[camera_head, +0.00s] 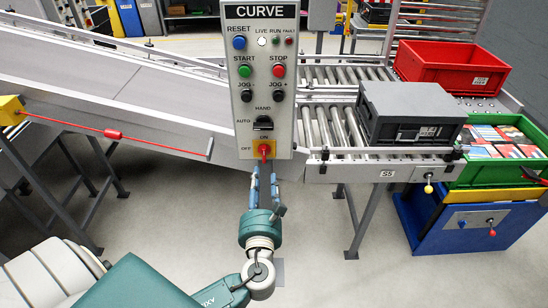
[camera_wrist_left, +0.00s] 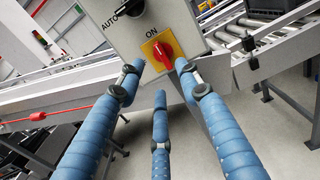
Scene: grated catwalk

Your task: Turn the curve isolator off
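The grey control panel headed CURVE (camera_head: 259,75) hangs in the middle of the head view. Its isolator is a red rotary handle (camera_head: 264,149) on a yellow plate at the panel's bottom, with ON above and OFF at the left. In the left wrist view the red handle (camera_wrist_left: 163,55) looks roughly upright, pointing toward ON. My left gripper (camera_head: 264,172) has blue fingers and sits just below and in front of the handle. In the wrist view the gripper (camera_wrist_left: 160,70) is open, two fingertips either side of the handle and a third below. Contact cannot be told. My right gripper is not in view.
Above the isolator are a black selector (camera_head: 263,123) and several push buttons. A red pull cord (camera_head: 112,133) runs along the conveyor at the left. A grey crate (camera_head: 410,112) rests on rollers at the right, near a red bin (camera_head: 450,66) and a green bin (camera_head: 492,177).

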